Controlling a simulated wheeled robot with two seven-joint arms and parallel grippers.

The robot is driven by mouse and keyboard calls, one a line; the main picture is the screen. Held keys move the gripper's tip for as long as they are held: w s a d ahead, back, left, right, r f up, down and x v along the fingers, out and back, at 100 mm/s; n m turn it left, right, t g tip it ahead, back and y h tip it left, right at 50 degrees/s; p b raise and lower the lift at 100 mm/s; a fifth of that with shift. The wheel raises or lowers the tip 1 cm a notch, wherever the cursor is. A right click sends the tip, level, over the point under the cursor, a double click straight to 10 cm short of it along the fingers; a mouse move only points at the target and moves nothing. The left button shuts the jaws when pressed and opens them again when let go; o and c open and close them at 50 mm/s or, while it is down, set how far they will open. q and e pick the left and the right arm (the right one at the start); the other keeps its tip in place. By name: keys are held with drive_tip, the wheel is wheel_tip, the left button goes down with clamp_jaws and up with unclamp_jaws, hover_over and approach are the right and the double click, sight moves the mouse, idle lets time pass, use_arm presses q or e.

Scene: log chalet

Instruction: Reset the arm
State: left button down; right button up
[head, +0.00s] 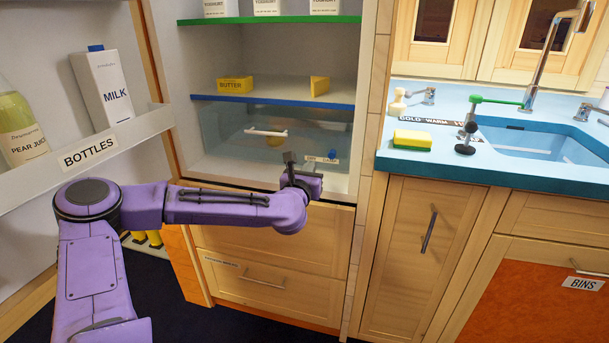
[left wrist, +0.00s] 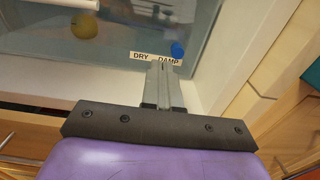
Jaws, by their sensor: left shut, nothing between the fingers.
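My left arm, purple, reaches in from the left in the head view. Its gripper (head: 291,160) is shut and empty in front of the fridge's lower drawer (head: 225,131). In the left wrist view the closed fingers (left wrist: 163,68) point at the drawer's front, close to the DRY/DAMP label (left wrist: 142,55) and a blue slider (left wrist: 177,50). I cannot tell whether they touch it. A round yellow thing (left wrist: 84,26) shows behind the clear drawer front. My right gripper is not in view.
The open fridge door at the left holds a milk carton (head: 107,92) and a pear juice bottle (head: 20,128). Butter (head: 234,84) sits on the blue-edged shelf. A blue counter (head: 420,162) with a sponge (head: 412,139) and sink stands at the right. Wooden drawers (head: 270,247) lie below the fridge.

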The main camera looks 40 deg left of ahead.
use_arm(q)
drive_tip(key=shift+a+v, duration=0.2)
drive_tip(key=shift+v, duration=1)
